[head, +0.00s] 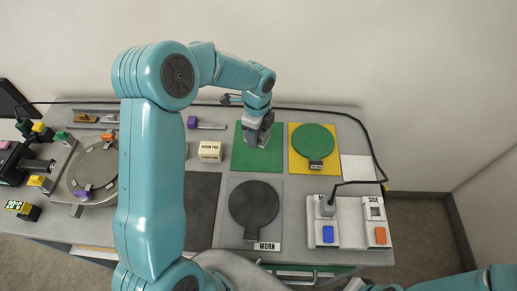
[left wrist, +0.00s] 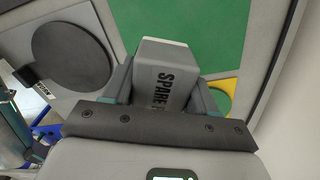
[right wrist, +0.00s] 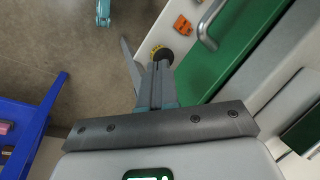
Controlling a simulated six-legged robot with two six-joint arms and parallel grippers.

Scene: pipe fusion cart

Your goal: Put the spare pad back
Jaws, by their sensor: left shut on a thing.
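The spare pad (left wrist: 165,72) is a grey block lettered "SPARE P…", the rest of its label hidden. In the left wrist view my left gripper (left wrist: 162,88) is shut on it, one finger on each side. In the head view my left gripper (head: 257,133) is over the green mat (head: 245,160) at the back of the cart. I cannot tell whether the pad touches the mat. My right gripper (right wrist: 158,88) is empty, its fingers together, beside the cart's front in the right wrist view.
A cream block (head: 209,152) stands left of the green mat. A green disc (head: 314,141) lies on a yellow mat to its right. A dark disc (head: 254,205) marked "WORN" lies in front. Switch boxes (head: 327,235) and a black cable (head: 340,183) are at right.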

